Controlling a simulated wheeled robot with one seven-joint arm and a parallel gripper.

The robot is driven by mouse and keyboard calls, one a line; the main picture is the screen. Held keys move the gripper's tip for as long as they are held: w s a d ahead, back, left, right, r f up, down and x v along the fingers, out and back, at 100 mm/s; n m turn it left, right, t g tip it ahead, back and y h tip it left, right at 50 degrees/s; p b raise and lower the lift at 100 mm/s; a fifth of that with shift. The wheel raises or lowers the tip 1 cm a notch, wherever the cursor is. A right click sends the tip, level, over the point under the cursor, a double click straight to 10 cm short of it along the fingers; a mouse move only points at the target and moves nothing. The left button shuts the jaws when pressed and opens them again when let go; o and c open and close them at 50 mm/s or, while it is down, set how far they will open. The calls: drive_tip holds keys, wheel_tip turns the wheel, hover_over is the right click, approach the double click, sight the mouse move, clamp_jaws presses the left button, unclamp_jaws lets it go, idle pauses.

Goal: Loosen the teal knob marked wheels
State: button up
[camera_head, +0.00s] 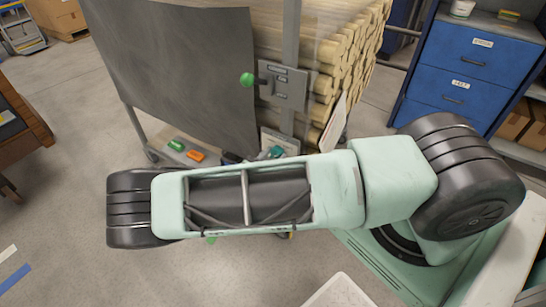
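A teal knob (277,152) shows just above the upper edge of my arm, low on the front of a wheeled cart (291,60) loaded with wood. A small pale label plate (281,138) is right above it; its writing is too small to read. My arm crosses the middle of the picture and hides what lies below the knob. My gripper does not show, so its place relative to the knob cannot be seen.
A green ball knob (247,79) sticks out beside a grey latch plate (284,85). A green pedal (176,145) and an orange pedal (196,156) sit low at the cart's left. Blue drawers (470,65) stand right. Floor at left is mostly clear.

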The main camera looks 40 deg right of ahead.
drive_tip(key=shift+n, duration=0.3)
drive_tip(key=n, duration=0.8)
drive_tip(key=n+p, duration=0.1)
drive_tip(key=n, duration=0.8)
drive_tip(key=shift+w+a+f, duration=0.1)
drive_tip(key=shift+w, duration=0.05)
drive_tip(key=shift+n, duration=0.3)
idle(0.3)
drive_tip(key=o, duration=1)
drive_tip(key=b+v, duration=0.1)
drive_tip(key=v, duration=1.6)
drive_tip(key=shift+a+b, duration=0.2)
drive_tip(key=shift+b, duration=0.1)
